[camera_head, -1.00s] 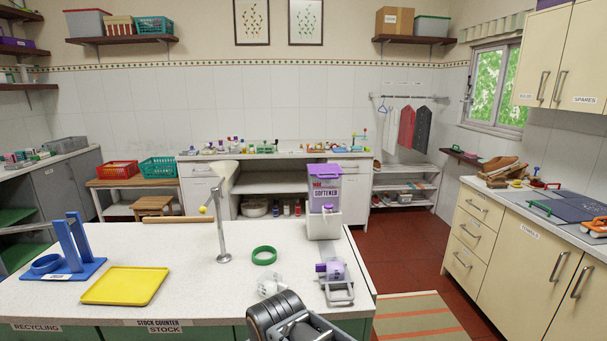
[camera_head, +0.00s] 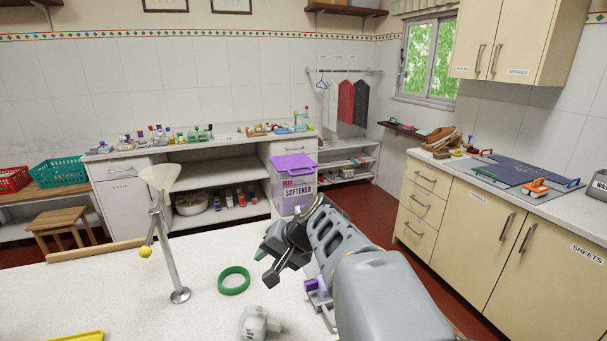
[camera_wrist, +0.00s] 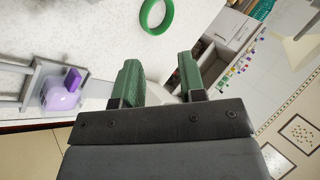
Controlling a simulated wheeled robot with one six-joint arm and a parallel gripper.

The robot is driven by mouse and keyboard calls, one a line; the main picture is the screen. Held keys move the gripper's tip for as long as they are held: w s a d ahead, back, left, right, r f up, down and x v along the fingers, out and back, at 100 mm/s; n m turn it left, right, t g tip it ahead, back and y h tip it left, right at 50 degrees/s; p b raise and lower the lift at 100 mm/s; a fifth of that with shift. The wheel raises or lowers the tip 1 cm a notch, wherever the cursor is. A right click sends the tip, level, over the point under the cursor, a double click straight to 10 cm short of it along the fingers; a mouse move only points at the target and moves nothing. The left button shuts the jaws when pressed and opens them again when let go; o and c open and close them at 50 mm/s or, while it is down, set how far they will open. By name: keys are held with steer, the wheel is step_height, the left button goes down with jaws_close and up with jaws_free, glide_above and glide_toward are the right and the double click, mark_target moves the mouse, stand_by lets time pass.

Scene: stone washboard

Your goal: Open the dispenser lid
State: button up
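The dispenser is a translucent purple box (camera_head: 282,193) labelled SOFTENER. It stands at the far right of the white counter, and my arm hides its lower part. Its purple lid (camera_head: 293,161) lies flat on top and looks shut. My gripper (camera_head: 266,266) is in front of the dispenser, lower in the picture and apart from it. In the wrist view my gripper (camera_wrist: 160,78) is open, with its two green-padded fingers spread and nothing between them. The dispenser is not clearly visible in the wrist view.
A green ring (camera_head: 234,281), a metal stand with a funnel (camera_head: 172,250) and a grey-white fitting (camera_head: 258,324) are on the counter. A purple device in a grey frame (camera_wrist: 62,97) sits near the counter edge. Red floor lies between counter and drawers.

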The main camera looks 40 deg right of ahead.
steer(key=w+d+r+m+t, duration=0.3)
steer(key=d+r+m+t, duration=0.15)
steer(key=d, duration=0.45)
steer(key=m+t+h, duration=0.2)
steer(key=m+t, duration=0.2)
steer(key=t, duration=0.1)
glide_toward(304, 174)
steer(key=shift+g, duration=0.25)
steer(key=p+x, duration=0.3)
steer(key=x, duration=0.7)
steer(key=shift+w+r, duration=0.1)
steer(key=shift+w, duration=0.35)
jaws_close()
